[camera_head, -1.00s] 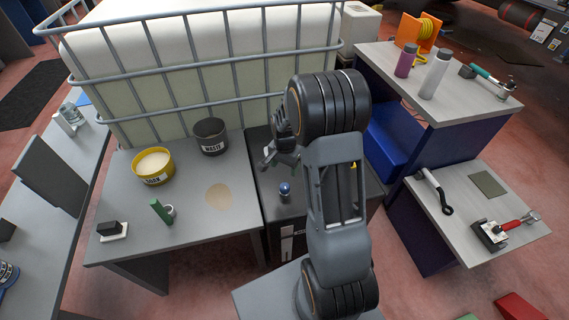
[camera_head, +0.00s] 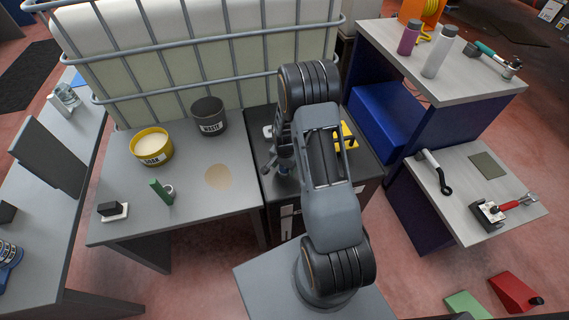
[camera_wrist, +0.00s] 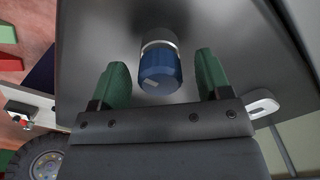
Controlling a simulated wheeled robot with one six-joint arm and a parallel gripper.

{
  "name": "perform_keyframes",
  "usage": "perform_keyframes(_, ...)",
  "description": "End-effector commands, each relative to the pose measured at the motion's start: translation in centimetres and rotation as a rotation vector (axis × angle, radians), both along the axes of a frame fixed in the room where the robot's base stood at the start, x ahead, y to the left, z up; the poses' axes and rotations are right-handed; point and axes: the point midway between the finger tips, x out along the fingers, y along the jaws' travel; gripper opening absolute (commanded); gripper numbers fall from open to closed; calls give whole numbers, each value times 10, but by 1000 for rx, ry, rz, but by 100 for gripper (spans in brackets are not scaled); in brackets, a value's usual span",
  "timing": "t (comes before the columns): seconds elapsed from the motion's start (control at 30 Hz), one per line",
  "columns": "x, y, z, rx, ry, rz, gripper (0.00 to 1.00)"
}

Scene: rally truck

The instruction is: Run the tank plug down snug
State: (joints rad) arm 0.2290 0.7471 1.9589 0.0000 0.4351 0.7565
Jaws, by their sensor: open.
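The tank plug, a blue ribbed cap (camera_wrist: 160,68) on a pale metal neck, shows in the wrist view over the dark tank top (camera_wrist: 100,35). My gripper (camera_wrist: 162,76) is open, with one green finger to the left of the plug and one to the right. Gaps show between both fingers and the cap, so they look apart from it. In the head view my gripper (camera_head: 279,165) is low over the dark cabinet-like tank (camera_head: 285,207), and my arm hides much of the plug. How far the plug is screwed down cannot be told.
A caged white container (camera_head: 200,60) stands behind. On the left bench are a yellow bowl (camera_head: 152,147), a dark waste pot (camera_head: 209,116) and a green-handled item (camera_head: 161,191).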

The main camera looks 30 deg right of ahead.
Motion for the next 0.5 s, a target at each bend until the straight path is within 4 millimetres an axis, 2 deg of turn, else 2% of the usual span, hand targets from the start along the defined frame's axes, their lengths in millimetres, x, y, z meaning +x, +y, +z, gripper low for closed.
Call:
perform_keyframes(0.27,0,0,0,0,0,0,70)
perform_keyframes(0.5,0,0,0,0,0,0,47)
